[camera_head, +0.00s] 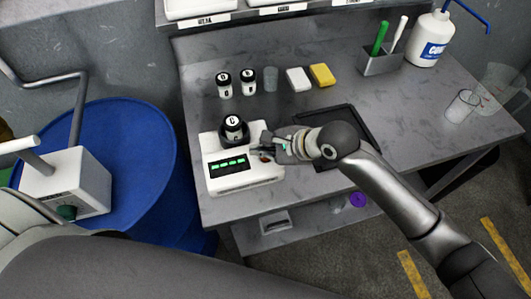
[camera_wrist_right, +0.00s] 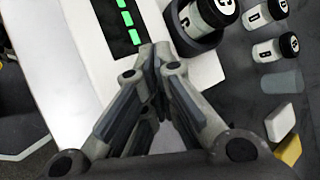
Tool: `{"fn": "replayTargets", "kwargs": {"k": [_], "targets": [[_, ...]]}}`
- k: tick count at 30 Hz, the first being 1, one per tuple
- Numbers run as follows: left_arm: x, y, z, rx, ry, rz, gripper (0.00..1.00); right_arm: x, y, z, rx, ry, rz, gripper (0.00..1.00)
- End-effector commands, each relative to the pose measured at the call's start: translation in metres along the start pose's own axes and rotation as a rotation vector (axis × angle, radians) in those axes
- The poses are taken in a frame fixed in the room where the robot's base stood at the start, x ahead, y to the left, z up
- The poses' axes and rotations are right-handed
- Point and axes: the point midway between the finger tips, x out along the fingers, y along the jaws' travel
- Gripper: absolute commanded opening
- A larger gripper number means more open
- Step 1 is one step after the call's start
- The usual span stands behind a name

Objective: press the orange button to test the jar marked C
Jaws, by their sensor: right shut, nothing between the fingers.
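The jar marked C (camera_head: 233,129), white with a black lid, stands upright in the round holder on top of the white tester (camera_head: 212,150). The tester's front panel shows a row of lit green bars (camera_head: 228,163). My right gripper (camera_head: 262,151) is shut and empty, its tips at the right part of the tester, beside the jar. In the right wrist view the shut fingertips (camera_wrist_right: 151,58) are over the white tester (camera_wrist_right: 75,60), between the green bars and the jar's holder. Whether they touch it I cannot tell. The orange button does not show; the gripper may hide it. My left gripper is not in view.
Two more black-lidded jars (camera_head: 249,82), a grey cup (camera_head: 271,79), a white block (camera_head: 298,79) and a yellow block (camera_head: 321,75) stand behind the tester. A dark tray (camera_head: 368,128) lies under my right arm. A blue drum (camera_head: 128,165) stands left of the bench.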

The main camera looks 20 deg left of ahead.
Motion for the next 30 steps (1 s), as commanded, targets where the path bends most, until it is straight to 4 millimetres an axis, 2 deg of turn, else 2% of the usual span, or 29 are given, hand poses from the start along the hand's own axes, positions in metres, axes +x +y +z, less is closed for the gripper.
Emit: {"fn": "replayTargets", "kwargs": {"k": [3, 30], "targets": [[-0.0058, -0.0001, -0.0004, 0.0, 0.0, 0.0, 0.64, 0.0015, 0.0012, -0.0005, 0.002, -0.001, 0.0, 0.0], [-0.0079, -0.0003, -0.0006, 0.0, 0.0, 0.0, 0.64, 0.007, 0.0054, -0.0048, 0.001, -0.001, 0.001, 0.0]]}}
